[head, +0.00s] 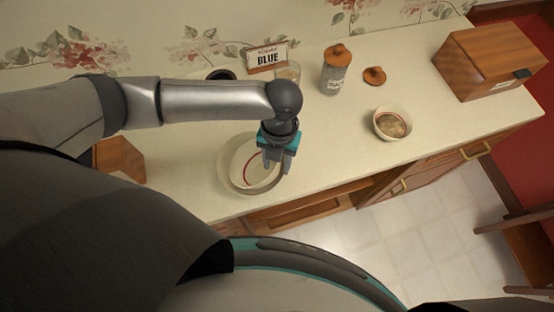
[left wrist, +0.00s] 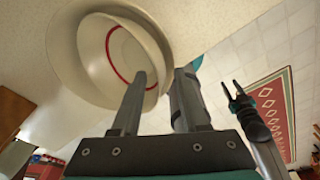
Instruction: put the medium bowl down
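A cream bowl with a red ring inside (head: 250,157) sits within a larger cream bowl (head: 226,178) on the counter. Both also show in the left wrist view, the inner bowl (left wrist: 125,48) and the outer bowl (left wrist: 63,55). I take the inner one as the medium bowl. My left gripper (head: 277,160) is at the bowls' right side, pointing down. In the left wrist view its fingers (left wrist: 160,72) are apart, one over the bowl's inside and one beyond the rim; firm contact cannot be seen. My right gripper (left wrist: 236,90) is empty, its fingers apart, away from the bowls.
A smaller bowl with brown contents (head: 392,124) stands to the right. Behind are a jar with a wooden lid (head: 336,70), a loose lid (head: 374,76), a BLUE sign (head: 267,57) and a wooden box (head: 492,60). A wooden block (head: 119,158) stands left. The counter between the bowls is clear.

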